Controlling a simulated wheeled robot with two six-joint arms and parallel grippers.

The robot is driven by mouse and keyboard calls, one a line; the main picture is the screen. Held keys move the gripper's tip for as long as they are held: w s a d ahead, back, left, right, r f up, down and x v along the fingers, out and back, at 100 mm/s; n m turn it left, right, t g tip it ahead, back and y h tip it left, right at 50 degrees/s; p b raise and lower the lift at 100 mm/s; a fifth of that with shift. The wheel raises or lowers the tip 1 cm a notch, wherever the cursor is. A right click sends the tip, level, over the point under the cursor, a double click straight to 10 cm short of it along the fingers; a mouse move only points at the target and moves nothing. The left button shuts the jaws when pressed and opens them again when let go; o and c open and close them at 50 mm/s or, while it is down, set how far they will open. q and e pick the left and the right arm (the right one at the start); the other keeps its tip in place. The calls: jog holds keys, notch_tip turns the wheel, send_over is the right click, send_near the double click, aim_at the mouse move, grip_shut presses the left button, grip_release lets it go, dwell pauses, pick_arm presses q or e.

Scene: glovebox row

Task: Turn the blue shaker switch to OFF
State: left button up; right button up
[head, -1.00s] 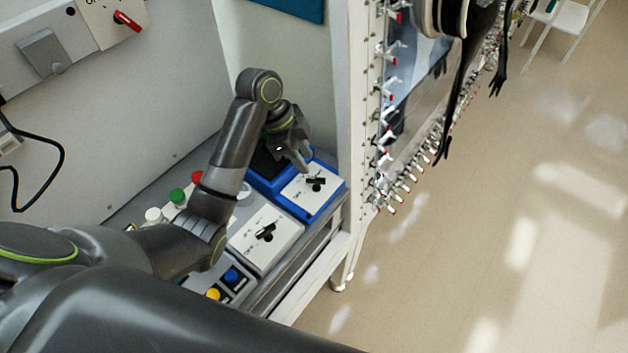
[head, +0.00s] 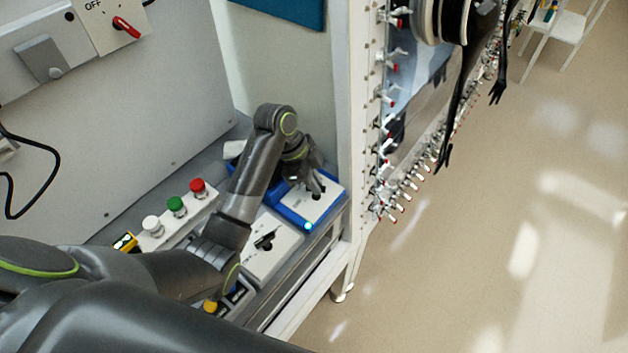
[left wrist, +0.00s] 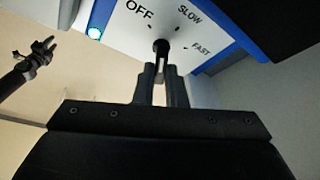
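The blue shaker (head: 296,212) is a blue box with a white top panel, at the back end of the bench in the head view. Its black switch knob (left wrist: 161,46) stands on the white panel (left wrist: 190,30) marked OFF, SLOW and FAST in the left wrist view. I cannot tell which mark it points at. My left gripper (left wrist: 163,72) has its fingers close together with the knob between them; it looks shut on it. In the head view the left gripper (head: 314,184) hides part of the panel and knob. My right gripper is not in view.
A second white switch box (head: 272,248) is nearer on the bench, partly behind my arm. Red (head: 198,186), green (head: 176,204) and white (head: 152,224) buttons stand left of it. A cyan lamp (head: 308,226) glows on the shaker's near corner. Open floor lies to the right.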

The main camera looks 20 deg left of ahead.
pick_arm(q)
grip_shut()
jog(key=shift+r+n+p, duration=0.2)
jog(key=shift+n+p, duration=0.3)
jog(key=shift+p, duration=0.3)
jog(key=shift+s+n+t+p, duration=0.15)
jog(key=shift+n+t+p, duration=0.35)
jog(key=shift+n+p, duration=0.6)
jog(key=shift+f+n+t+y+p, duration=0.15)
jog(key=shift+n+t+y+p, duration=0.35)
jog(key=shift+n+p, duration=1.2)
jog(key=shift+d, duration=0.1)
jog(key=o, duration=0.6)
grip_release()
jog(key=shift+o, duration=0.2)
